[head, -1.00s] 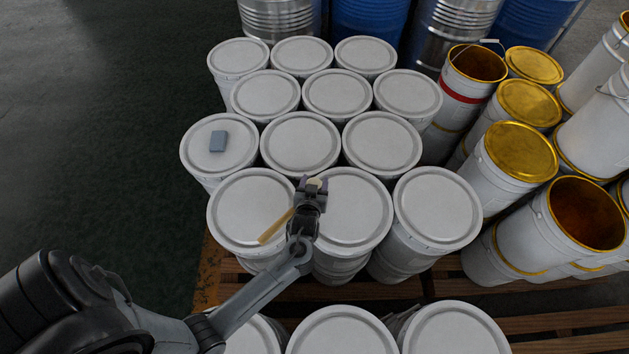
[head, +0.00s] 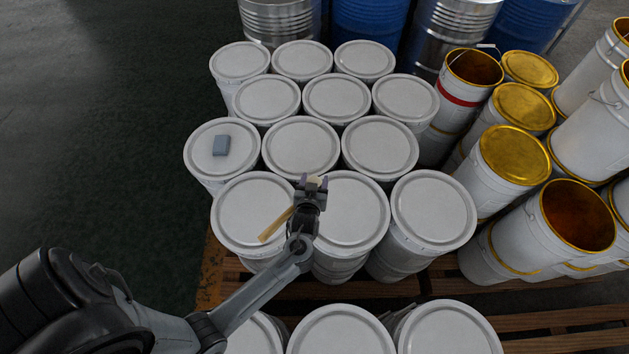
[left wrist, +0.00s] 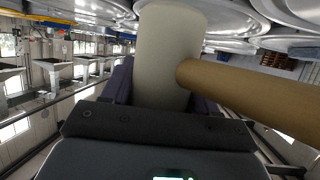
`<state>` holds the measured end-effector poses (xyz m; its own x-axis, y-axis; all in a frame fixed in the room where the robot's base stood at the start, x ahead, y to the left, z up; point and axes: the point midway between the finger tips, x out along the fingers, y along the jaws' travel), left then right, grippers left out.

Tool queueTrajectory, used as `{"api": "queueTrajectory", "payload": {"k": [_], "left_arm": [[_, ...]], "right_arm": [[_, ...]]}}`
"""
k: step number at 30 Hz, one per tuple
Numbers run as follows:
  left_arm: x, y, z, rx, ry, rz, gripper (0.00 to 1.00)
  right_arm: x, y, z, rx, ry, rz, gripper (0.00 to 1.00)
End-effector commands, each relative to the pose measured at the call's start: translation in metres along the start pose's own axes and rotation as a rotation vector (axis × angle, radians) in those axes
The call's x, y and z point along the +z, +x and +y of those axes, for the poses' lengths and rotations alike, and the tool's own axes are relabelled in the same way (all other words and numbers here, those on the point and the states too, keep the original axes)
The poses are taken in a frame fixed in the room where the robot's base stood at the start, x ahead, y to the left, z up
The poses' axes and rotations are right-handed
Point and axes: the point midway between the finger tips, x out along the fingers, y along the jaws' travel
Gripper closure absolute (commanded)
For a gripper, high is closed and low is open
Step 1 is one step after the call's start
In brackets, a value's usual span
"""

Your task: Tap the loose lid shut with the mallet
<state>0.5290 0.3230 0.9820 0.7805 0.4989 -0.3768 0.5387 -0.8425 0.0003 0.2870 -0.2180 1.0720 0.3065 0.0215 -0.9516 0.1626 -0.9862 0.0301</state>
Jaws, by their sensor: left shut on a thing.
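My left gripper (head: 311,184) is shut on the mallet by its pale, cylindrical head, which stands between the jaws in the left wrist view (left wrist: 168,50). The mallet's tan wooden handle (head: 275,225) sticks out to the lower left in the head view. The gripper is over the gap between two front-row white pails, a left one with a flat lid (head: 250,208) and a middle one (head: 352,212). Another lidded pail (head: 433,208) stands to the right. I cannot tell which lid is loose. My right gripper is not in view.
More lidded pails (head: 301,147) stand behind, on a wooden pallet (head: 400,288). Gold-lined pails (head: 578,217) crowd the right. Steel and blue drums (head: 370,28) stand at the back. The floor at left is clear.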

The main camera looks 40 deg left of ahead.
Motion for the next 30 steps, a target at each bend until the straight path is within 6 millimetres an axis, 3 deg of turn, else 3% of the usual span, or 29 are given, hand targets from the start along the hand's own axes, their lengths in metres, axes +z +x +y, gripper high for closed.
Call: {"api": "queueTrajectory", "payload": {"k": [2,17,30], "left_arm": [[-0.007,-0.002,0.000,0.000,-0.001,0.002,0.89],[-0.004,-0.001,0.000,0.001,0.000,0.002,0.89],[0.038,0.016,0.001,0.001,-0.001,0.002,0.89]], "right_arm": [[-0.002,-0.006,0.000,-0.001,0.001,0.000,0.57],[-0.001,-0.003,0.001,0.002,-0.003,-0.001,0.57],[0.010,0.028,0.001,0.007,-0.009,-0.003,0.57]]}}
